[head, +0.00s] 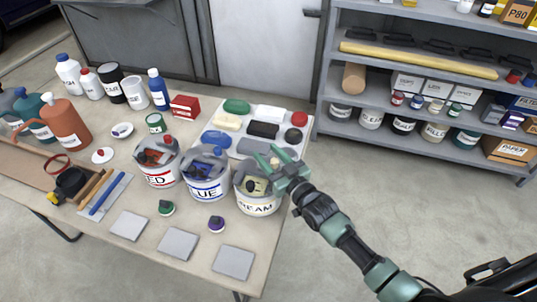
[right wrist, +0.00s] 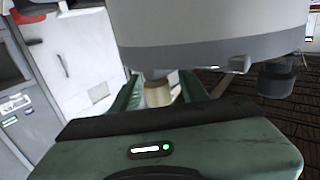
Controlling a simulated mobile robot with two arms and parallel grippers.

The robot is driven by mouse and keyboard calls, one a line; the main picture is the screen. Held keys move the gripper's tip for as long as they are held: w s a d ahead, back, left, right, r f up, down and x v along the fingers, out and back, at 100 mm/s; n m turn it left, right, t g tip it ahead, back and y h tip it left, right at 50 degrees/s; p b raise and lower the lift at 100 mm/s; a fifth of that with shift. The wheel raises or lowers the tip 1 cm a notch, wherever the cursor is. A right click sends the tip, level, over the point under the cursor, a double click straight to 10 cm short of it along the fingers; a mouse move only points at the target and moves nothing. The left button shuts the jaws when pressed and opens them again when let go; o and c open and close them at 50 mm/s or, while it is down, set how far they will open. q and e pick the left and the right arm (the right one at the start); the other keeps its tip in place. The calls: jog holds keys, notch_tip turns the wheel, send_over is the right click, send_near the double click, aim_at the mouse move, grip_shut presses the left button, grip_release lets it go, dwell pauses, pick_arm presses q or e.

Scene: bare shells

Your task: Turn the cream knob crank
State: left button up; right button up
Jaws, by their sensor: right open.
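The can labelled CREAM (head: 258,204) stands at the right end of a row of three cans near the table's right edge. Its top is open and shows dark and yellowish parts inside. My right gripper (head: 273,159) reaches over its far right rim from the right, with its green fingers apart. A small cream knob (head: 275,162) shows between the fingers. In the right wrist view the cream knob (right wrist: 158,93) stands between the open fingers, partly hidden by the gripper's body. I cannot tell whether either finger touches it. My left gripper is not in view.
The RED can (head: 160,180) and BLUE can (head: 206,190) stand left of the cream one. A white tray (head: 300,146) of coloured blocks lies behind. Grey square plates (head: 233,262) lie along the front.

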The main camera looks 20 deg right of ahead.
aim_at(277, 165)
jog(key=shift+s+d+f, duration=0.15)
jog(key=shift+s, duration=0.35)
jog(key=b+v, duration=0.1)
jog(key=v, duration=0.4)
jog(key=shift+s+d, duration=0.1)
jog(key=shift+s, duration=0.2)
jog(key=shift+s+d, duration=0.2)
jog(key=shift+s, duration=0.4)
